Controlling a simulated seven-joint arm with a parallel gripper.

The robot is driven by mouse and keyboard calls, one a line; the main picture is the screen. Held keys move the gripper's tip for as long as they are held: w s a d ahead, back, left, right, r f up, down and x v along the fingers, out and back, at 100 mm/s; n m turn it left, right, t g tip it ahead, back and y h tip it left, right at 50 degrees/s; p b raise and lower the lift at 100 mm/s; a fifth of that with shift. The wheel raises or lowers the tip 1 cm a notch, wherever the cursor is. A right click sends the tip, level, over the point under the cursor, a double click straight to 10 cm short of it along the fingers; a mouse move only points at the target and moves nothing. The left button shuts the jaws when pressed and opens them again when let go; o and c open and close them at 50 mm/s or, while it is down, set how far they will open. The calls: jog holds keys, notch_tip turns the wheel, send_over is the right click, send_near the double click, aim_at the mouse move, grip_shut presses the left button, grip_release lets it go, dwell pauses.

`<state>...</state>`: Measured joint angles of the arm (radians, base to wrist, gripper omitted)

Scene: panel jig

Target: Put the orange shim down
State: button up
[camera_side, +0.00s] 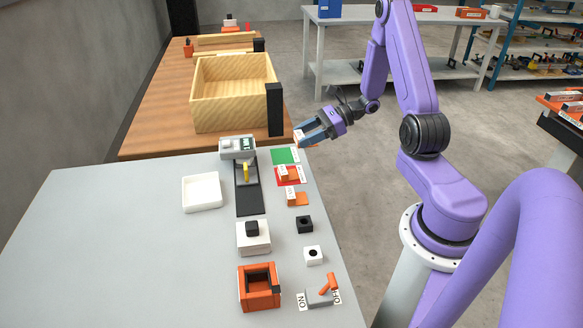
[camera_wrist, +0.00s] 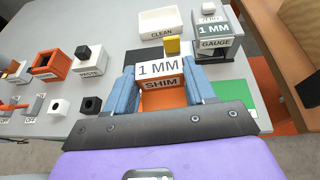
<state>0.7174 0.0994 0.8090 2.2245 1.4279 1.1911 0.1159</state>
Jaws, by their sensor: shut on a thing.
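My gripper (camera_side: 303,140) is shut on an orange shim (camera_wrist: 162,83), which has a white top marked 1 MM and an orange face marked SHIM. The held shim (camera_side: 299,137) is near the table's far right corner, beside the green pad (camera_side: 283,156); I cannot tell its exact height. The green pad also shows right of the gripper in the wrist view (camera_wrist: 234,94).
A gauge (camera_side: 237,148) with a dark strip stands left of the pads. A white CLEAN tray (camera_side: 201,192) is farther left. The left tabletop is clear.

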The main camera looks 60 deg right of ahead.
jog(key=a+r+n+g+y, duration=0.1)
jog(key=a+r, duration=0.2)
jog(key=a, duration=1.3)
jog(key=shift+w+r, duration=0.15)
jog(key=shift+r, duration=0.25)
